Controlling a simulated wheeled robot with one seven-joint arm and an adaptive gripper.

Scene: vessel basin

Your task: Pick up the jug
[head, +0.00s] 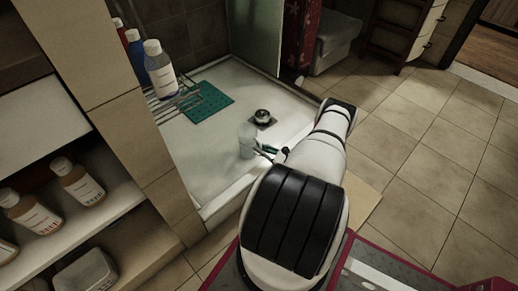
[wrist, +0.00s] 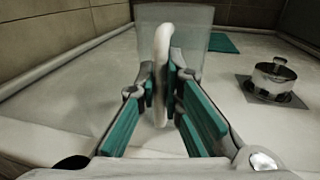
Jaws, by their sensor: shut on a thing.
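The jug (head: 246,139) is a pale, see-through vessel standing in the white shower basin. In the wrist view its clear body (wrist: 194,40) is straight ahead, and its white handle (wrist: 162,50) faces me. My gripper (wrist: 165,88), with teal finger pads, is shut on the handle, one finger on each side. In the head view my gripper (head: 266,152) is small and partly hidden by my arm, just right of the jug. I cannot tell whether the jug's base touches the basin floor.
A metal drain fitting (head: 263,117) sits behind the jug, and a teal mat (head: 206,102) lies farther back. A wire rack with bottles (head: 159,68) stands at the left wall. The basin's raised rim (head: 232,194) is at the front. Shelves with bottles (head: 77,182) are at left.

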